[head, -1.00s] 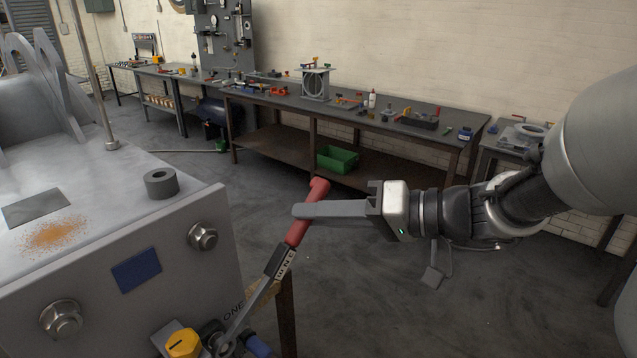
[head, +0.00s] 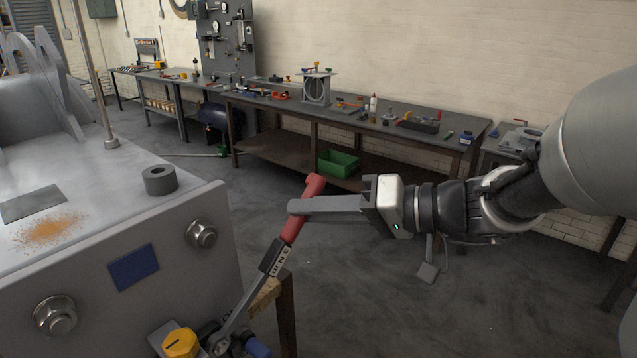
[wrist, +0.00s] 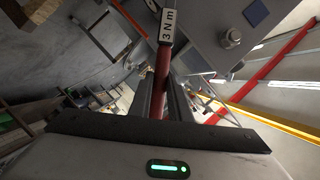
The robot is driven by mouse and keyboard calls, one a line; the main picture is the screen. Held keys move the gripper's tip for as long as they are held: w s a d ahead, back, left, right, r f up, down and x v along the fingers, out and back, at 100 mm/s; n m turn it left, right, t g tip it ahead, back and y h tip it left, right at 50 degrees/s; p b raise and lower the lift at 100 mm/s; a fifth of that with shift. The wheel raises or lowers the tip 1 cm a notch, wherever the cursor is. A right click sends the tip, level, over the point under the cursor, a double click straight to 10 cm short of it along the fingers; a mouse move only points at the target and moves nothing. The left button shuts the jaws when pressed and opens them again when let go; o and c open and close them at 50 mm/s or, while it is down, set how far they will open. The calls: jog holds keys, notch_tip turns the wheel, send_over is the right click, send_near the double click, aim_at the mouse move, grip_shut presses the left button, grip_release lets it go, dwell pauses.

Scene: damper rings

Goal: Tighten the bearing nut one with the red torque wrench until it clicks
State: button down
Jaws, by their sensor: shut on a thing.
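The red torque wrench (head: 297,222) slants from upper right to lower left in the head view. Its grey shaft (head: 240,312) runs down to the fittings by the yellow cap at the bottom edge. My gripper (head: 296,206) is shut on the red handle. In the wrist view the handle (wrist: 162,68) lies between my two fingers (wrist: 160,100), below a label reading "3 N m". The wrench head and bearing nut one are hard to make out; the bottom edge and the fittings hide them.
A grey machine block (head: 190,270) with large bolts fills the left. A yellow hexagonal cap (head: 181,343) sits beside the wrench's lower end. A loose grey ring (head: 160,180) lies on the block. A workbench (head: 400,125) stands behind, with a green bin (head: 338,163) below. Open floor lies between.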

jog(key=shift+w+a, duration=0.1)
jog(key=c, duration=1.6)
grip_release()
jog(key=c, duration=0.4)
